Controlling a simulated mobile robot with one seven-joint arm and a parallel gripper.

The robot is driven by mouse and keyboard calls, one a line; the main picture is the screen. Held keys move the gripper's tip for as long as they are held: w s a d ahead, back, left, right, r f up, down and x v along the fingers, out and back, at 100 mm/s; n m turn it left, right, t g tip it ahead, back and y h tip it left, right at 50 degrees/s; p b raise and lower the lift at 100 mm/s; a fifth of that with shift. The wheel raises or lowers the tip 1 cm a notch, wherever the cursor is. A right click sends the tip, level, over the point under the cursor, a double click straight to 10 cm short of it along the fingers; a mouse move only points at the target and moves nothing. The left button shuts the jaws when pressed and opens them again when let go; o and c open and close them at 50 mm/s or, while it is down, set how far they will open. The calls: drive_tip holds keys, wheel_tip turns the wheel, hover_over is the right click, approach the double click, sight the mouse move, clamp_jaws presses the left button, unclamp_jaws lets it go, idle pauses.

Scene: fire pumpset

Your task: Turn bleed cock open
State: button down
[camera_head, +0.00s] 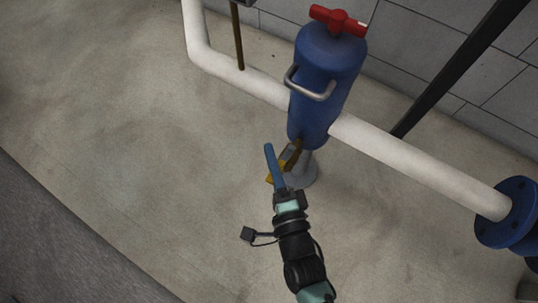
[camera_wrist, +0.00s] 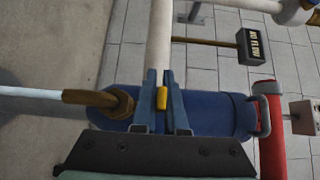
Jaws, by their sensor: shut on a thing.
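The bleed cock shows as a brass body (camera_wrist: 112,99) low on the blue vessel (camera_wrist: 222,114), with a small yellow handle (camera_wrist: 162,98). In the wrist view my gripper (camera_wrist: 161,80) has its two blue fingers on either side of the yellow handle, shut on it. In the head view my gripper (camera_head: 275,165) reaches up to the foot of the blue vessel (camera_head: 325,75). The yellow handle (camera_head: 274,179) partly shows there beside a blue finger. The fingers hide part of the handle, so its exact angle is hard to tell.
A white pipe (camera_head: 395,165) runs through the vessel to a blue flange (camera_head: 505,215) at right. A red handle (camera_head: 338,20) tops the vessel, with a metal grip (camera_head: 312,94) below. A dark slanted post (camera_head: 455,70) stands behind. Floor at left is clear.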

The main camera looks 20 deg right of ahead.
drive_tip(key=c, duration=1)
unclamp_jaws()
drive_tip(key=shift+o, duration=0.2)
drive_tip(key=shift+s, duration=0.15)
drive_tip(key=s+p, duration=0.5)
drive_tip(key=s, duration=0.7)
drive_tip(key=shift+s+a, duration=0.35)
drive_tip(key=shift+a, duration=0.05)
